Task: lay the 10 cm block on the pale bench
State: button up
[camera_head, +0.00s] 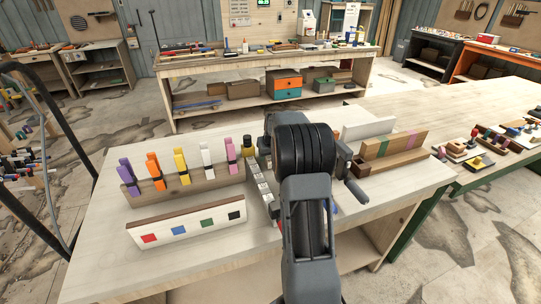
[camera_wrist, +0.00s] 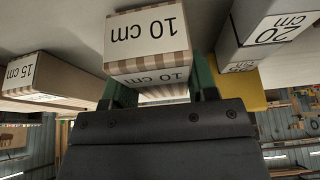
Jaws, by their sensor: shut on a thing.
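The 10 cm block (camera_wrist: 150,35) shows in the wrist view, with striped wood edges and white labels printed "10 cm" that read upside down. My gripper (camera_wrist: 157,88) has its two green fingers on either side of this block and is shut on it. In the head view my arm hides the gripper and the block. The pale bench (camera_head: 110,240) fills the middle of the head view, with bare top at its front and left. Whether the block touches a surface below, I cannot tell.
In the wrist view a 15 cm block (camera_wrist: 45,75) is left and a 20 cm block (camera_wrist: 268,22) right, beside a yellow piece (camera_wrist: 248,90). On the bench stand a rack of coloured clamps (camera_head: 190,185), a white board with coloured squares (camera_head: 185,228) and wooden blocks (camera_head: 390,160).

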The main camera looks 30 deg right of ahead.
jog(key=shift+f, duration=0.15)
jog(key=o, duration=0.8)
jog(key=shift+d, duration=0.1)
jog(key=shift+c, duration=0.2)
jog(key=shift+s+r, duration=0.15)
jog(key=shift+r, duration=0.35)
jog(key=v, duration=1.1)
jog(key=shift+r+b, duration=0.2)
jog(key=shift+b, duration=0.15)
